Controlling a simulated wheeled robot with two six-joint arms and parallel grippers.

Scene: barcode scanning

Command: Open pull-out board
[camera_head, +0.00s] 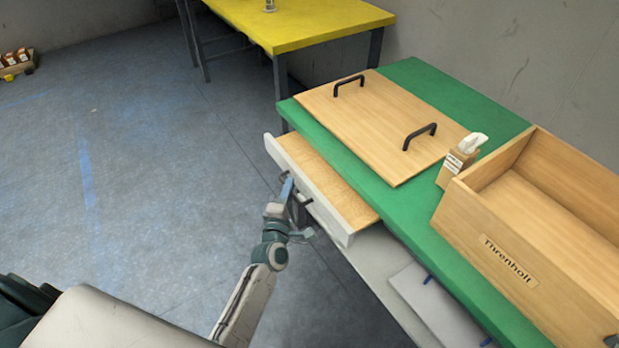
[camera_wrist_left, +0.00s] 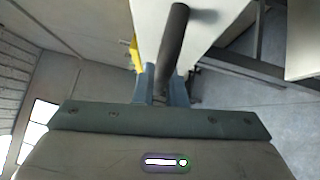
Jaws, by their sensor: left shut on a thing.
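The pull-out board (camera_head: 315,174) is a light wooden board with a white front panel (camera_head: 318,196). It sticks out partway from under the green tabletop, toward the left. My left gripper (camera_head: 289,190) is at the outer side of the white front and is shut on the dark bar handle (camera_head: 304,201). In the left wrist view the dark handle (camera_wrist_left: 174,45) runs up from between the fingers, beside the white panel (camera_wrist_left: 205,22). The fingers hide part of the handle. My right gripper cannot be made out in these views.
On the green table (camera_head: 462,98) lie a wooden panel (camera_head: 375,125) with two black handles, a small box with white tissue (camera_head: 460,162) and an open wooden crate (camera_head: 500,232). A yellow table (camera_head: 310,22) stands behind.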

